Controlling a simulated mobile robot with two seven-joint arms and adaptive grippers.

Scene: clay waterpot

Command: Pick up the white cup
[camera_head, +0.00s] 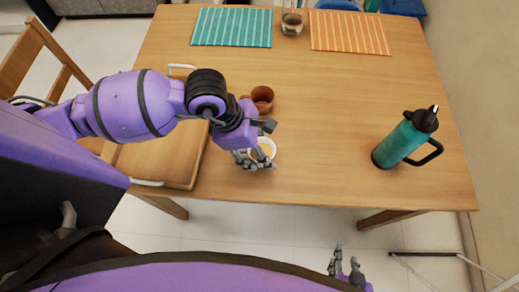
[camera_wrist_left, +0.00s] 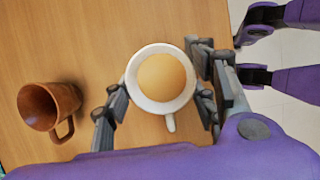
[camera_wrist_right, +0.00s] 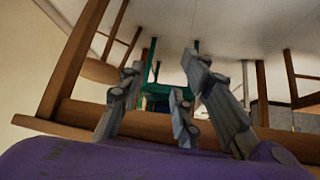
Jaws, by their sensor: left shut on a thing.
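The white cup (camera_head: 271,146) stands near the front edge of the wooden table and is partly hidden by my left gripper (camera_head: 254,158). In the left wrist view the white cup (camera_wrist_left: 136,64) shows from above, with tan contents inside and its handle toward the bottom. The fingers of my left gripper (camera_wrist_left: 160,98) are closed on the cup from both sides. My right gripper (camera_head: 346,264) is empty, below the table's front edge. In the right wrist view its fingers (camera_wrist_right: 165,85) are spread apart.
A brown clay mug (camera_head: 263,95) stands just behind the white cup and also shows in the left wrist view (camera_wrist_left: 42,108). A teal bottle (camera_head: 397,143) stands at the right. Placemats (camera_head: 232,27) and a glass (camera_head: 292,24) are at the back. The table's middle (camera_head: 330,110) is clear.

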